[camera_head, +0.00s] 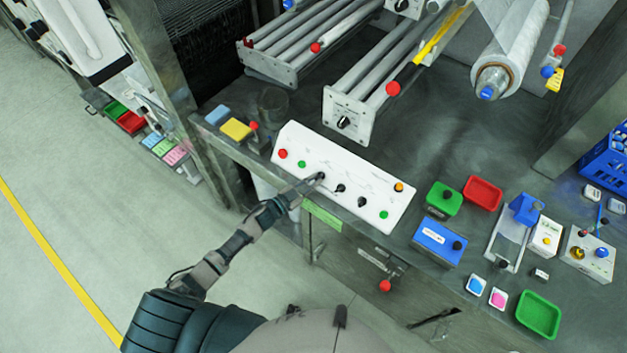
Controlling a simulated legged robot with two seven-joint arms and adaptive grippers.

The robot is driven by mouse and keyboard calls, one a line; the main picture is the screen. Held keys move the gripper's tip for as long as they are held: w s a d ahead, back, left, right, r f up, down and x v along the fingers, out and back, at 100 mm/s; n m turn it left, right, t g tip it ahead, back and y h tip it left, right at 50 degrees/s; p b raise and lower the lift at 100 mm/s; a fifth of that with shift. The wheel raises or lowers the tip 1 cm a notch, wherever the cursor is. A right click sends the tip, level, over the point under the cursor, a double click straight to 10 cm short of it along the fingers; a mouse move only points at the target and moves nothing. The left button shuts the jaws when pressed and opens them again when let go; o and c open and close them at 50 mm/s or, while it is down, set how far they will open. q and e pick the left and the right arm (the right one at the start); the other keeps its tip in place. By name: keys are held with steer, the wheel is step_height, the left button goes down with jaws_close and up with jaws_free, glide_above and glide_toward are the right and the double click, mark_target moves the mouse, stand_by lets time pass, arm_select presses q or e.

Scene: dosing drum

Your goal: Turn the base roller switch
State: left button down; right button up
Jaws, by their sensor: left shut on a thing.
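A white control panel (372,180) with red, green and orange buttons and several black knobs lies on the dark workbench. My left gripper (318,179) reaches in from the left and is shut on a black knob (322,175), the leftmost of the knobs on this panel. The fingers partly cover that knob. Two other black knobs, a middle one (340,188) and a right one (362,201), stand free beside it. I cannot read the panel labels, so I cannot tell which knob is the base roller switch. My right gripper is not in view.
Roller frames with a black knob (344,123) stand behind the panel. A yellow block (236,129) lies to its left. Green, red and blue trays, including a blue box (438,243), sit to its right. A red knob (384,286) sticks out below the bench edge.

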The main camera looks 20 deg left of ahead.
arm_select(q)
steer(key=shift+w+a+r+m+g+h, duration=0.15)
steer(key=shift+m+g+h, duration=0.1)
steer(key=shift+m, duration=0.15)
steer(key=shift+w+r+m+g+h, duration=0.15)
steer(key=shift+m+h, duration=0.1)
steer(key=shift+m, duration=0.15)
steer(key=shift+s+m, duration=0.1)
steer(key=shift+m, duration=0.2)
